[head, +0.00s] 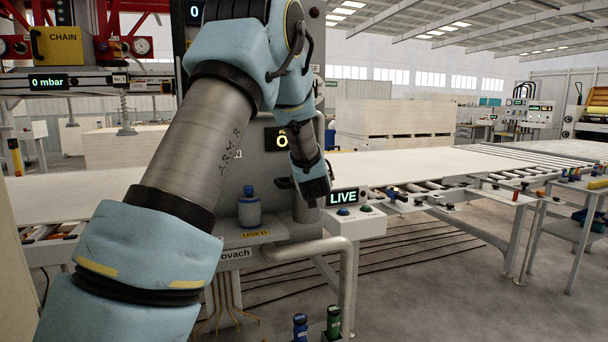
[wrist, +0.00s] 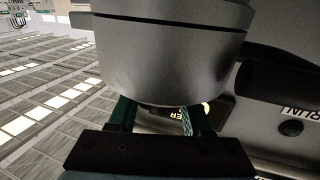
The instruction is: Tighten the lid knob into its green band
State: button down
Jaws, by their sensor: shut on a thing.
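In the wrist view, my gripper (wrist: 163,112) has its two dark green fingers under the edge of a large grey metal cylinder. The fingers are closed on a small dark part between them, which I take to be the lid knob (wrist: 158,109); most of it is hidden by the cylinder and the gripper. Yellow letters ending in "ER" show beside it. A green patterned strip (wrist: 187,122), possibly the green band, shows by the right finger. I cannot tell where the knob's mark sits on it. In the head view, my arm and the grey machine front hide the fingertips and knob.
The LIVE button box (head: 356,217) is right of my wrist. Pale boards lie on the roller conveyor (head: 470,163). Two bottles stand low in front.

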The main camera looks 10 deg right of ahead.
jog(key=shift+d+f+m+g+h+b, duration=0.1)
jog(key=shift+m+g+h+b, duration=0.1)
jog(key=shift+m+h+b, duration=0.6)
jog(key=shift+d+f+m+g+h+b, duration=0.1)
jog(key=shift+m+g+h+b, duration=0.15)
jog(key=shift+h+b, duration=0.95)
jog(key=shift+s+d+r+m+b, duration=0.1)
jog(key=shift+d+r+m+b, duration=0.2)
jog(key=shift+b, duration=0.4)
jog(key=shift+a+g+h, duration=0.1)
jog(key=shift+g+h, duration=0.15)
jog(key=shift+h, duration=0.05)
jog(key=shift+c, duration=1.7)
grip_release()
jog(key=shift+s+f, duration=0.1)
jog(key=b+v, duration=0.2)
jog(key=v, duration=0.8)
jog(key=shift+s, duration=0.35)
jog(key=shift+a, duration=0.1)
